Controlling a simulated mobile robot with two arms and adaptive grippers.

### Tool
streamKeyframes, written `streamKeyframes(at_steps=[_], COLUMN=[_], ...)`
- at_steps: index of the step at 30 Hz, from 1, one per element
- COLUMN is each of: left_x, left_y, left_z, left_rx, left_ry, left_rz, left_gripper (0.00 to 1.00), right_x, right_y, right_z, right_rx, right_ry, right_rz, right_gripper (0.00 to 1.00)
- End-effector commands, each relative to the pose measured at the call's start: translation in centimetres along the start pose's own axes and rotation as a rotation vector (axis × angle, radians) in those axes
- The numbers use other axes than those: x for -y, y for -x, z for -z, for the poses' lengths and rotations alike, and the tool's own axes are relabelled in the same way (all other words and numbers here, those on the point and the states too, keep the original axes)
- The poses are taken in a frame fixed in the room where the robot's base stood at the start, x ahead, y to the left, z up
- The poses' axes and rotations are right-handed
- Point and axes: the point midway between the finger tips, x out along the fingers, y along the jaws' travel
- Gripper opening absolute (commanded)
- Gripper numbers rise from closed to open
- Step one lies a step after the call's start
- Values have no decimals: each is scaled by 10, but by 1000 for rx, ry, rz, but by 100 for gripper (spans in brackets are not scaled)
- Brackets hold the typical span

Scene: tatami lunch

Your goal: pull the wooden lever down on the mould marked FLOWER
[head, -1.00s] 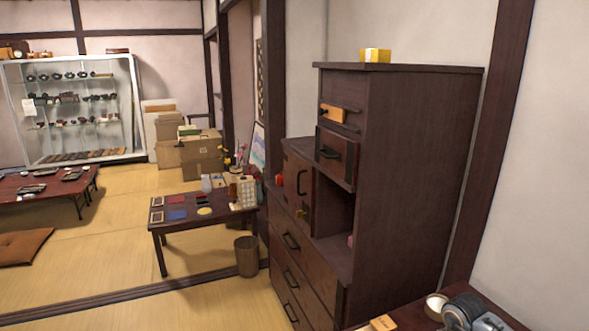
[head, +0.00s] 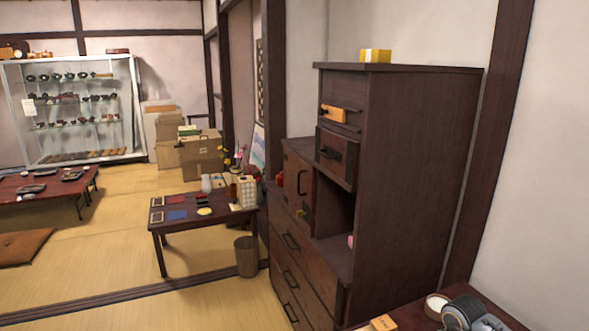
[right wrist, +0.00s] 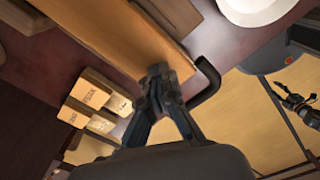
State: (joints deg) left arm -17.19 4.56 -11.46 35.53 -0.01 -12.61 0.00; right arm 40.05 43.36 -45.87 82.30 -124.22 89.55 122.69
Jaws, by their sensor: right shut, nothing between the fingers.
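My right gripper (right wrist: 160,85) is in the right wrist view, its fingers shut and empty. Its tips are at the edge of a long wooden board (right wrist: 112,35), beside a black bent handle (right wrist: 207,80); contact cannot be told. Pale wooden blocks (right wrist: 95,92) with dark lettering lie to the left of the fingers; the lettering is too small to read surely. I cannot pick out the FLOWER mould or its lever with certainty. A dark jointed part, seemingly my left gripper (right wrist: 297,103), shows at the right edge; its fingers are unclear. No gripper shows in the head view.
A pale round dish (right wrist: 255,8) is at the top of the wrist view. In the head view a dark cabinet (head: 410,190) stands at centre right. A low table (head: 180,222) with small items and a bin (head: 246,257) are left of it. Tatami floor is open at left.

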Motion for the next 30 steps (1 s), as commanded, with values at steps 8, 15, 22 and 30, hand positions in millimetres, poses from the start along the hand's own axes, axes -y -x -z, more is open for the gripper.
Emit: streamKeyframes(at_steps=[8, 15, 22, 30], left_x=[0, 0, 0, 1], left_y=[-1, -1, 12, 36], left_z=[0, 0, 1, 3], left_rx=[0, 0, 0, 0], left_ry=[0, 0, 0, 0], left_rz=[0, 0, 0, 0], left_gripper=[50, 50, 50, 50], right_x=[5, 5, 5, 3], right_y=[-7, -7, 8, 39], right_z=[0, 0, 0, 0], right_rx=[4, 4, 3, 2], right_ry=[1, 2, 2, 1], right_rz=[15, 16, 15, 9], right_gripper=[0, 0, 0, 0])
